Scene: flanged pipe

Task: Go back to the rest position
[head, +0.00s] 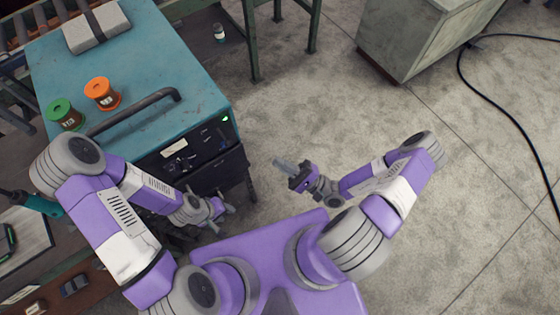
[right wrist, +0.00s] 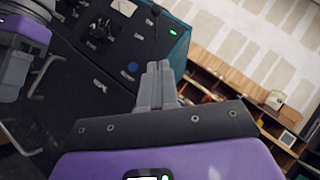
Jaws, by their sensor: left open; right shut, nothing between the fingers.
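My left gripper (head: 217,212) is at the lower left of the head view, low beside the front of the teal-topped machine. Its fingers are apart and hold nothing. My right gripper (head: 282,163) is near the middle of the head view, over the floor to the right of the machine. Its fingers are together and empty; they also show closed in the right wrist view (right wrist: 158,85). Both arms are bent close to my purple body.
The teal-topped machine (head: 160,60) has a dark handle (head: 135,108) along its edge. A grey cabinet (head: 415,40) and black cable (head: 500,120) are at right.

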